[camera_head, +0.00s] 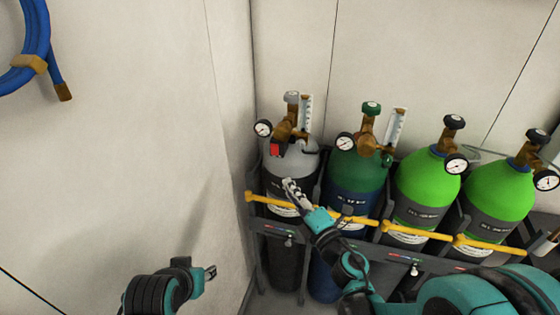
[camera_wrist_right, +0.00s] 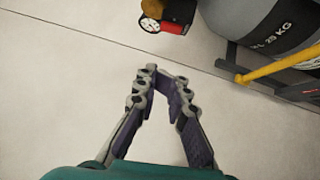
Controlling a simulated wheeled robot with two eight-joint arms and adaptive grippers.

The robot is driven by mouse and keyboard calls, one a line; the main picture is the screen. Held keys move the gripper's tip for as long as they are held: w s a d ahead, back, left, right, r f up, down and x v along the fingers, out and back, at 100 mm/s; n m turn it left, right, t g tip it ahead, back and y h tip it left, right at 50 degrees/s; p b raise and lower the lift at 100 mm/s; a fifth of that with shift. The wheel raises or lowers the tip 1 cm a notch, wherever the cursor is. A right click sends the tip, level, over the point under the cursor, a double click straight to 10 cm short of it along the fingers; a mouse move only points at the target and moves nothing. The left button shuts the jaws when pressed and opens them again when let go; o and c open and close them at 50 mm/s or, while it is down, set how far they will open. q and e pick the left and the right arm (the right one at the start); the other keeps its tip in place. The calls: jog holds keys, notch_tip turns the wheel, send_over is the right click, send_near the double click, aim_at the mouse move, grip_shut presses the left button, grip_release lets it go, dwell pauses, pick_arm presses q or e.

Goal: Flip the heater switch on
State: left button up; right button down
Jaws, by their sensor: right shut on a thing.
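A small red and black box (camera_head: 275,148), likely the heater, sits on the brass regulator of the grey cylinder (camera_head: 300,165). It also shows at the top of the right wrist view (camera_wrist_right: 174,26), beside a round gauge. I cannot make out its switch. My right gripper (camera_head: 291,187) is in front of the grey cylinder, below the box and apart from it. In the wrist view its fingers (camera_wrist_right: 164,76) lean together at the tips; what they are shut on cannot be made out. My left gripper (camera_head: 210,272) is low, near the wall; its jaws are too small to read.
A yellow bar (camera_head: 358,220) runs across the front of the cylinder rack. A dark green cylinder (camera_head: 352,170) and two bright green ones (camera_head: 428,180) stand to the right. A blue hose (camera_head: 38,45) hangs on the left wall. The space left of the rack is free.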

send_near(271, 146)
jog(key=a, duration=0.4)
jog(key=w, duration=0.2)
jog(key=w+d+b, duration=0.1)
jog(key=w, duration=0.2)
jog(key=shift+w+d+r, duration=0.1)
jog(key=shift+d, duration=0.05)
